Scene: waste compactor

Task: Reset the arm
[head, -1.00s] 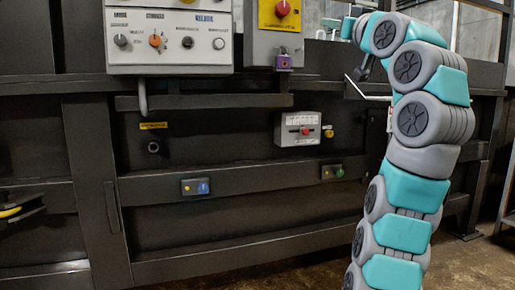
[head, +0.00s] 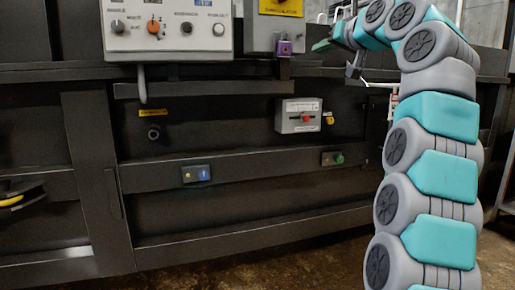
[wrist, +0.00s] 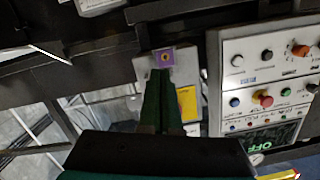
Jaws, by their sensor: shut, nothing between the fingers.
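My arm, with teal and grey links, stands at the right of the head view and bends left at its top. My gripper (head: 322,46) reaches left from it, just right of a purple padlock-like block (head: 284,48). In the wrist view my gripper's dark green fingers (wrist: 163,74) are together with nothing between them. The purple block (wrist: 163,57) shows just beyond their tips. I cannot tell the exact gap between them.
A grey control panel (head: 166,42) with knobs stands at the left. A grey box with a yellow plate (head: 281,7) is beside it. A small white box with a red button (head: 299,116) is on the dark machine frame. A thin pale rod (head: 378,84) shows under my gripper.

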